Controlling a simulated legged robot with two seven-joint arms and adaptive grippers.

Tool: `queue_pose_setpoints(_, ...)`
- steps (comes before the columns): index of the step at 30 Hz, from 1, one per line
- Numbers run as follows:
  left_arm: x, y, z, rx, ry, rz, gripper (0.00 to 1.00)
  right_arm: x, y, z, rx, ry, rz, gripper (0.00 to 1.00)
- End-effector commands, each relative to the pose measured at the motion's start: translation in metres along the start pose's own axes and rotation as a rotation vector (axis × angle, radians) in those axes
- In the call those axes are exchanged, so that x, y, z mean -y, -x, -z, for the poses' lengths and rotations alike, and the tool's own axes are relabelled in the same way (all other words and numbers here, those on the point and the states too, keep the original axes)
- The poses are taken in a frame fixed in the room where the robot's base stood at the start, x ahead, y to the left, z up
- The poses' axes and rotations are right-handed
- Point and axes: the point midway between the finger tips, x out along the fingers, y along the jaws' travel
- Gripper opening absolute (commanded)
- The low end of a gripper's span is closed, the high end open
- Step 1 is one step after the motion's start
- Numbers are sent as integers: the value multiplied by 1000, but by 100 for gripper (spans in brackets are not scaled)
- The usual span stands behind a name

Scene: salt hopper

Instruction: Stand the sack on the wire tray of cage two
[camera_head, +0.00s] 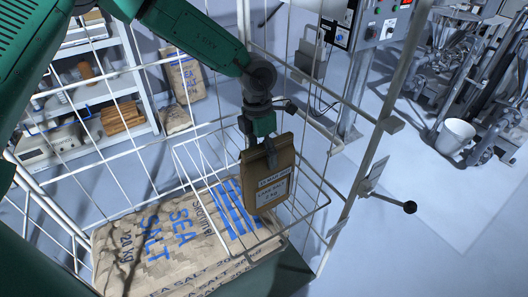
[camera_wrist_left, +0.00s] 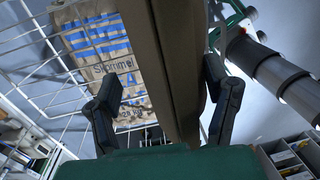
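The sack is a small brown paper bag labelled lake salt, 2 kg (camera_head: 270,187). It is upright, within the outline of the white wire tray (camera_head: 187,172); whether its bottom touches the wires is unclear. My left gripper (camera_head: 268,150) is at the sack's folded top, pointing down. In the left wrist view, the sack (camera_wrist_left: 165,60) runs between my left gripper's two fingers (camera_wrist_left: 163,100). A gap shows between the left finger and the sack; the right finger is close to it. My right gripper is not in view. No cage number is readable.
White cage bars (camera_head: 370,150) and a black-knobbed latch (camera_head: 409,207) stand right of the tray. Large sea salt sacks (camera_head: 150,245) lie below. Shelves (camera_head: 135,80) stand at back left, a control box (camera_head: 380,22) and a white bucket (camera_head: 456,136) at right.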

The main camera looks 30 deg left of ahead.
Motion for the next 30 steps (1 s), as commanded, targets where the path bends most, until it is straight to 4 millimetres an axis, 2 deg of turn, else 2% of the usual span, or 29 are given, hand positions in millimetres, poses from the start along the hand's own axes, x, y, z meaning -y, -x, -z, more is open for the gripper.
queue_pose_setpoints(13, 0, -1, 0, -3, -1, -2, 68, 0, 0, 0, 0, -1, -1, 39)
queue_pose_setpoints(17, -1, 6, 0, 0, 1, -1, 68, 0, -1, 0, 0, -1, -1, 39)
queue_pose_setpoints(20, -2, 21, 0, 2, 2, 0, 68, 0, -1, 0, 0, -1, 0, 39)
queue_pose_setpoints(30, 1, 92, -1, 1, 0, -2, 68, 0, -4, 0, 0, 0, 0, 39)
